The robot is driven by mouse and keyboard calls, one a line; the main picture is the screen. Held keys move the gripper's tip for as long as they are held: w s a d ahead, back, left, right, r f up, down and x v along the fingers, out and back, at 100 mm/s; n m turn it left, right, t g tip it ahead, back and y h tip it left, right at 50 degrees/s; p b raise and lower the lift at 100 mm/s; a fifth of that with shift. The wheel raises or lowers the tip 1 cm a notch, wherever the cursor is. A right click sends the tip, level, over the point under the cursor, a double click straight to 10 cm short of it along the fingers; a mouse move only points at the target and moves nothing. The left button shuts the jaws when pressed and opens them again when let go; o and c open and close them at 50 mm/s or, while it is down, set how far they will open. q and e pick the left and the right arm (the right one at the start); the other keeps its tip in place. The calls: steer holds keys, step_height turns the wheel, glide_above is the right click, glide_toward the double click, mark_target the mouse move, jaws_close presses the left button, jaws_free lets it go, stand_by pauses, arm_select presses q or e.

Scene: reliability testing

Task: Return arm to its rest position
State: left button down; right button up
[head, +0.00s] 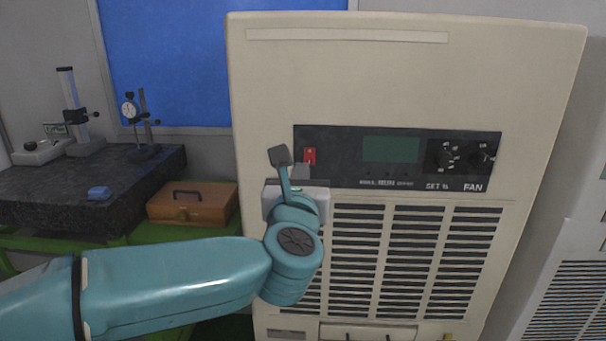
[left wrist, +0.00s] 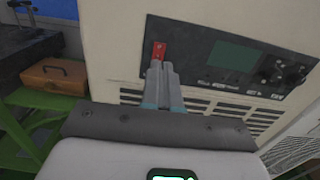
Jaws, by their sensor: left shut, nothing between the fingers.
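My left arm comes in from the left in the head view and bends up in front of a cream machine cabinet (head: 400,85). My left gripper (head: 304,168) is near the left end of the black control panel (head: 345,177), just below a red switch (head: 310,156). In the left wrist view the gripper's fingers (left wrist: 161,66) are together and empty, with their tips just below the red switch (left wrist: 159,50). I cannot tell whether they touch the panel. My right gripper is in neither view.
A dark granite slab (head: 80,185) with gauge stands is at left. A brown wooden case (head: 192,203) sits on a green bench (head: 165,232) beside the cabinet. Another vented unit (head: 570,300) stands at right. The cabinet front lies close before my arm.

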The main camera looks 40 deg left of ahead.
arm_select(q)
steer(key=w+f+m+g+h, duration=0.1)
steer(key=w+f+m+g, duration=0.15)
steer(key=f, duration=0.65)
steer(key=w+f+m+g, duration=0.1)
steer(key=w+f, duration=0.3)
steer(key=f, duration=0.6)
steer(key=s+d+f+m+g+h, duration=0.15)
steer(key=f+m, duration=0.25)
steer(key=f, duration=0.6)
steer(key=s+d+f+m+g+h, duration=0.1)
steer(key=d+f+m+h, duration=0.25)
steer(key=f, duration=0.65)
steer(key=s+d+f+m+g+h, duration=0.2)
steer(key=s+d+f+m, duration=0.1)
steer(key=s+f+m, duration=0.4)
steer(key=s+d+f+m+g+h, duration=0.15)
steer(key=s+d+f+m, duration=0.25)
steer(key=f, duration=0.6)
steer(key=s+d+f+m+g+h, duration=0.1)
steer(key=s+d+m+g+h, duration=0.1)
steer(key=s+m, duration=0.5)
steer(key=s+d+f+m+g+h, duration=0.2)
steer(key=s+d+m+g, duration=0.2)
steer(key=m, duration=0.7)
steer(key=s+d, duration=0.2)
steer(key=s, duration=0.1)
